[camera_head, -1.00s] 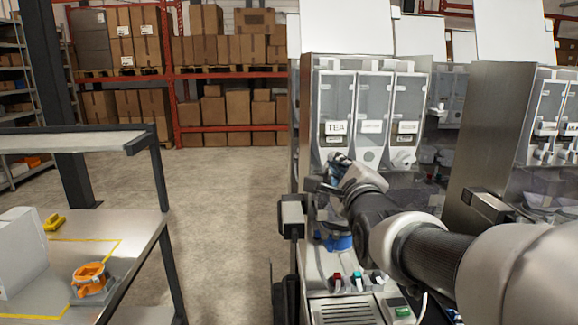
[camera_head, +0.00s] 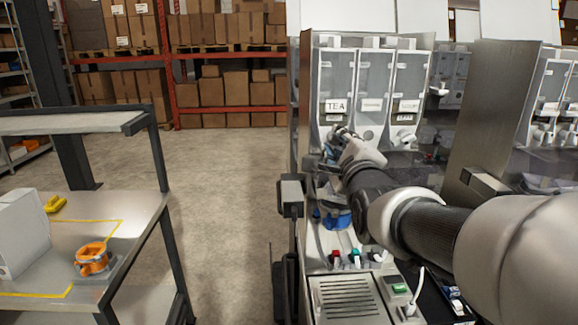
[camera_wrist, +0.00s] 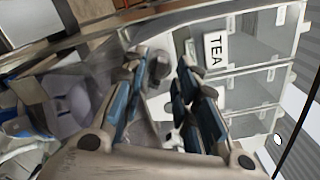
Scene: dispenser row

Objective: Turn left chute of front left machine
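The front left machine (camera_head: 309,150) is a steel dispenser with three clear hoppers side by side. Its left hopper (camera_head: 336,75) carries a TEA label, which also shows in the wrist view (camera_wrist: 214,50). The left chute is hidden behind my gripper (camera_head: 338,133) in the head view. In the wrist view a rounded grey chute (camera_wrist: 161,71) shows between the tips of my gripper (camera_wrist: 162,75). The fingers stand apart, one on each side of it. I see no clear contact.
A second dispenser (camera_head: 490,110) stands to the right. A blue object (camera_head: 336,220) sits below my gripper on the machine's base, near coloured connectors (camera_head: 354,257). A metal table (camera_head: 135,225) with an orange part (camera_head: 92,258) stands left. Open floor (camera_head: 225,200) lies between.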

